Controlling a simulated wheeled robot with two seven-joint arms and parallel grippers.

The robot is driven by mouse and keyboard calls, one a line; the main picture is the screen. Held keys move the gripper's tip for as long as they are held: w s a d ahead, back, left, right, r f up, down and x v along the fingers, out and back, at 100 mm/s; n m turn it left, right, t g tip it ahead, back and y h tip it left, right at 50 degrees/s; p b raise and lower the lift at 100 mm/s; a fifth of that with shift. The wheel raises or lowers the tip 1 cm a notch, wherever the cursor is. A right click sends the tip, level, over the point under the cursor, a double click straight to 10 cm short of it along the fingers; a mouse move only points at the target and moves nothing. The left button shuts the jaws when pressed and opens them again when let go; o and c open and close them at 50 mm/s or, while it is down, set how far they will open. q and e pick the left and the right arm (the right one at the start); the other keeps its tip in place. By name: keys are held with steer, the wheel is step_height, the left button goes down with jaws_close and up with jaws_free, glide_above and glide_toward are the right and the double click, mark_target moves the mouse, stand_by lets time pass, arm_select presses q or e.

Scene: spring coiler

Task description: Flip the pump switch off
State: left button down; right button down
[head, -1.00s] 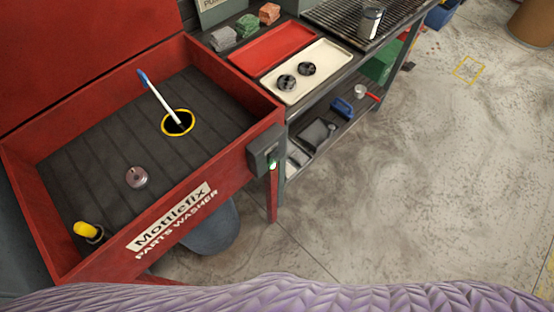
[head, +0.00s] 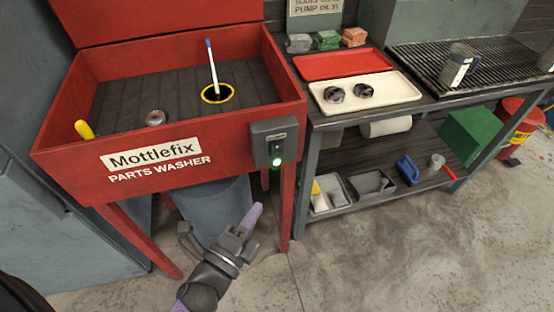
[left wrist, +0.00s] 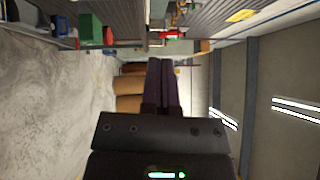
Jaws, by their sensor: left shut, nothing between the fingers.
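The pump switch (head: 276,151) is on a grey box (head: 262,138) at the right front corner of the red parts washer (head: 180,165) in the head view. A green-white light (head: 277,161) glows at its lower end. My left gripper (head: 255,214) is below and slightly left of the switch box, apart from it, with its purple fingers pointing up. In the left wrist view its fingers (left wrist: 161,85) are together and empty. The switch does not show clearly in the left wrist view. My right gripper is not in view.
A bench with a red tray (head: 344,64) and a cream tray (head: 395,90) stands right of the washer. Its lower shelf (head: 440,155) holds bins and a blue item. A washer leg (head: 287,205) stands right of my gripper. The floor in front is clear.

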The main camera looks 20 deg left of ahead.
arm_select(q)
steer(key=b, duration=0.1)
glide_toward(280, 146)
steer(key=w+d, duration=0.4)
steer(key=w+a, duration=0.2)
steer(key=shift+w+a+r, duration=0.1)
steer(key=shift+w+a, duration=0.05)
steer(key=shift+w, duration=0.15)
steer(key=shift+w+a+r, duration=0.15)
steer(key=shift+w+r, duration=0.05)
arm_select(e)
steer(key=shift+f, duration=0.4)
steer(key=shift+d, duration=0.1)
